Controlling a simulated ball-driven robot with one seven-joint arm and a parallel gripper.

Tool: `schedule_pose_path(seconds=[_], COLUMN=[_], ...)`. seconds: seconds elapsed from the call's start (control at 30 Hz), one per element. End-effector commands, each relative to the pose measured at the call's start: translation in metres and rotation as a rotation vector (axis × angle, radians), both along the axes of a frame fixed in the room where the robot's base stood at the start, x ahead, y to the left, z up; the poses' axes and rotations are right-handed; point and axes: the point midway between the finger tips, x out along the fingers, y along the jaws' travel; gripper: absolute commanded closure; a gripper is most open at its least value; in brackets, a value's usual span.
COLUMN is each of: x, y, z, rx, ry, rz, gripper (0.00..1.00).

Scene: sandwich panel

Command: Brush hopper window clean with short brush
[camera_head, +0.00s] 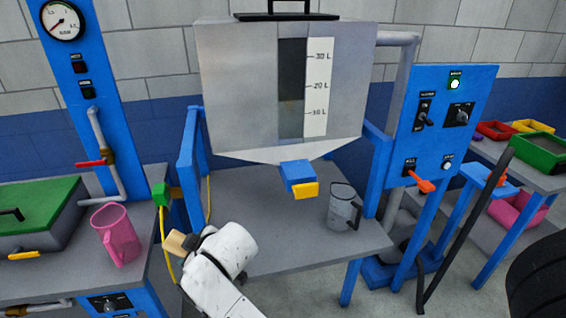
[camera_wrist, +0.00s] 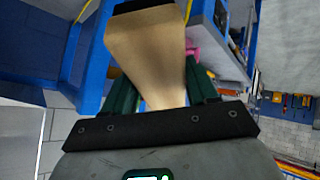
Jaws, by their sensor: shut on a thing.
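The hopper (camera_head: 240,90) is a large grey metal box on a blue frame. My gripper (camera_wrist: 160,82) is shut on the short brush (camera_wrist: 150,45), whose tan wooden body lies between the dark green fingers. A dark end shows at the top. In the head view the brush (camera_head: 177,243) shows partly, at the lower left of the hopper and well apart from the window.
A blue and yellow outlet (camera_head: 300,178) hangs under the hopper. A clear jug (camera_head: 343,207) stands on the grey table (camera_head: 265,215). A pink jug (camera_head: 117,235) is at left. A blue control panel (camera_head: 440,120) with an orange lever stands right. Blue posts flank the hopper.

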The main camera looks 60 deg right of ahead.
Motion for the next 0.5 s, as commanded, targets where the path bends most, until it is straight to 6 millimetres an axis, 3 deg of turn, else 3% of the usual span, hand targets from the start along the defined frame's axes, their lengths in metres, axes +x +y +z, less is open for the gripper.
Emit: schedule_pose_path(seconds=[0.03,0.27,0.5], x=[0.003,0.001,-0.039], y=[-0.027,-0.129,-0.225], z=[0.013,0.085,0.158], rx=[-0.047,-0.259,-0.474], ry=[-0.079,-0.429,-0.685], rz=[-0.002,-0.003,-0.112], gripper=[0.67,0.67,0.67])
